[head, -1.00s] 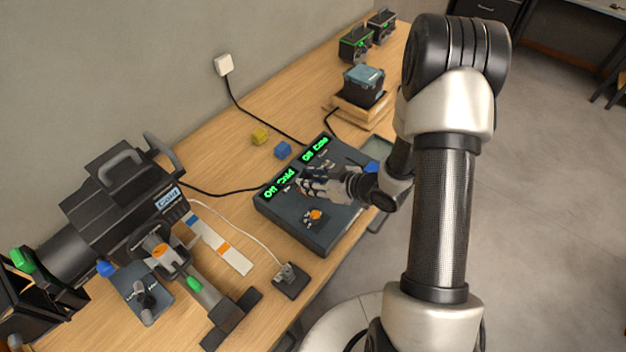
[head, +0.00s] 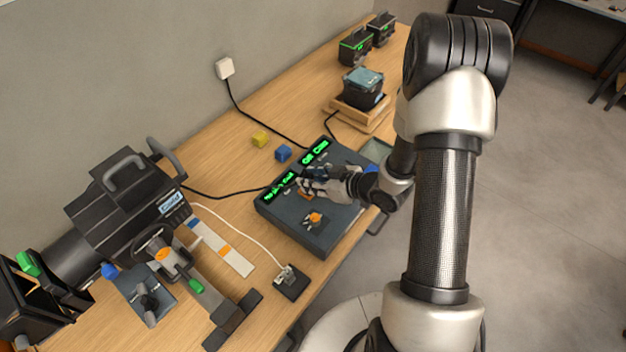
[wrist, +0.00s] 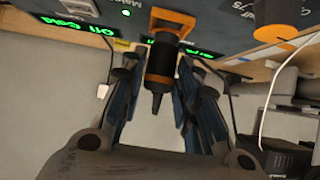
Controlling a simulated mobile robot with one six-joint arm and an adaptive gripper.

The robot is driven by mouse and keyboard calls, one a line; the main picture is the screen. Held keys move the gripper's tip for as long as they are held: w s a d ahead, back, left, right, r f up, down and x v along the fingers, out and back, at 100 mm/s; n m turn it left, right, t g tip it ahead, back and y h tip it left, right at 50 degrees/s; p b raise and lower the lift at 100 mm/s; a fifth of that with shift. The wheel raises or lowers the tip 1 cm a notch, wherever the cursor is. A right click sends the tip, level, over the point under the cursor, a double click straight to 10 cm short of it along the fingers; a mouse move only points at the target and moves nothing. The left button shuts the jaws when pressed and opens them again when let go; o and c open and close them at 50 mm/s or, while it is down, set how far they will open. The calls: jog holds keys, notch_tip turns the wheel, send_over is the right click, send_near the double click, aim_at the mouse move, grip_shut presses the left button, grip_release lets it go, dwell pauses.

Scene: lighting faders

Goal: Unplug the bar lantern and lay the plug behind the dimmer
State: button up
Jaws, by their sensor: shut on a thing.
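The dimmer (head: 335,240) is a dark box on the bench with two lit green displays. My gripper (head: 302,186) is low over it, beside the left display. In the wrist view my gripper (wrist: 160,78) is shut on a black plug (wrist: 160,62) with an orange band. The plug is close to an orange-framed socket (wrist: 174,20); whether they touch is unclear. A big black lantern (head: 125,205) with a "Gold" label stands at left, its black cable running towards the dimmer. I cannot tell which lantern the held plug belongs to.
Blue (head: 283,154) and yellow (head: 260,139) cubes lie behind the dimmer, near a black cable from the wall socket (head: 224,67). A second plug-like orange piece (head: 314,219) sits on the dimmer's front. A white cable reaches a small dark box (head: 290,282).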

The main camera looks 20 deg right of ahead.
aim_at(313, 173)
jog(key=shift+r+p, duration=1.15)
jog(key=shift+r, duration=0.4)
jog(key=w+a+r+m+t+h+b, duration=0.1)
jog(key=w+r+m+h, duration=0.2)
jog(key=w, duration=0.5)
jog(key=w+a+r+m+t+h+b, duration=0.1)
jog(key=w+a+r+m+h+b, duration=0.15)
jog(key=w, duration=0.55)
jog(key=s+a+r+m+h+b, duration=0.1)
jog(key=a+r+m+h, duration=0.25)
jog(key=a, duration=1.15)
jog(key=shift+y, duration=0.3)
jog(key=f+b, duration=0.8)
jog(key=f, duration=1.2)
jog(key=shift+s+f+b, duration=0.15)
jog(key=shift+s+b, duration=0.05)
jog(key=shift+b, duration=0.1)
jog(key=shift+d+f, duration=0.1)
